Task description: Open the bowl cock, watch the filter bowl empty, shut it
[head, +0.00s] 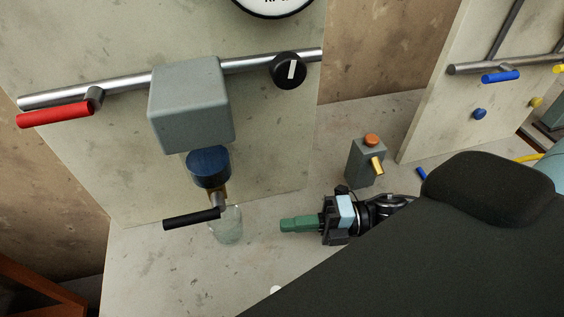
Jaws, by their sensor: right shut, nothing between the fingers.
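The filter bowl (208,168) is a dark blue cup under a grey filter head (190,105) on the steel pipe. How full it is cannot be told. Below it is the small brass bowl cock (217,190), with a black lever (191,219) pointing left, crosswise to the outlet. A clear glass (229,226) stands on the bench under the cock, partly behind the lever; I make out no liquid in it. My right gripper (284,225), with green fingers, is shut and empty, to the right of the glass and apart from it. My left gripper is out of view.
A red lever (55,115) and a black knob (289,70) sit on the same pipe. A grey box with an orange button (372,140) and brass spout stands behind my right gripper. A second panel (440,115) with blue levers stands at right. Bench front is mostly clear.

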